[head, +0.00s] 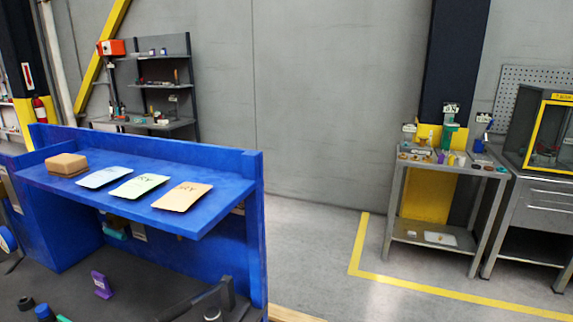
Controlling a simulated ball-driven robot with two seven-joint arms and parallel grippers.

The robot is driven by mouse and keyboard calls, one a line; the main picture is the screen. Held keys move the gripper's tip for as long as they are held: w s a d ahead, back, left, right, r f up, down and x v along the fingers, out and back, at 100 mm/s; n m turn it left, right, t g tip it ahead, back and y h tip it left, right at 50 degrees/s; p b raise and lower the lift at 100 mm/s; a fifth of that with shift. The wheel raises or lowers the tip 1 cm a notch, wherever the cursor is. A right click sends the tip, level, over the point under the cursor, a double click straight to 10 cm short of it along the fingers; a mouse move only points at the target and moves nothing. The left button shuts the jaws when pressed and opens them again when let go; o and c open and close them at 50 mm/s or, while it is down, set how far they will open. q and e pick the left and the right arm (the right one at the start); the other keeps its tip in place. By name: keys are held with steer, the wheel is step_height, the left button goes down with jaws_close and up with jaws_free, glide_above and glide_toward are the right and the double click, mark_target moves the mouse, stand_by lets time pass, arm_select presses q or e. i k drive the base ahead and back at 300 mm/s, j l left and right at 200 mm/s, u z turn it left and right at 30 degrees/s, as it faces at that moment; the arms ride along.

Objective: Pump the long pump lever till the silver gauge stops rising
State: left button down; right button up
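I cannot make out the long pump lever or the silver gauge for certain in the head view. A dark grey bar (190,304) with a short upright end lies at the bottom edge, on the dark bench top; it is cut off by the frame, and I cannot tell what it is. Neither of my grippers is clearly visible.
A blue shelf (225,190) over the dark bench top (65,285) bears a brown box (67,165) and three cards (139,186). A purple piece (102,285) stands below. A metal table (400,205) with small items stands right, behind a yellow floor line (430,291). Floor between is clear.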

mark_target(173, 313)
steer(key=u, duration=0.85)
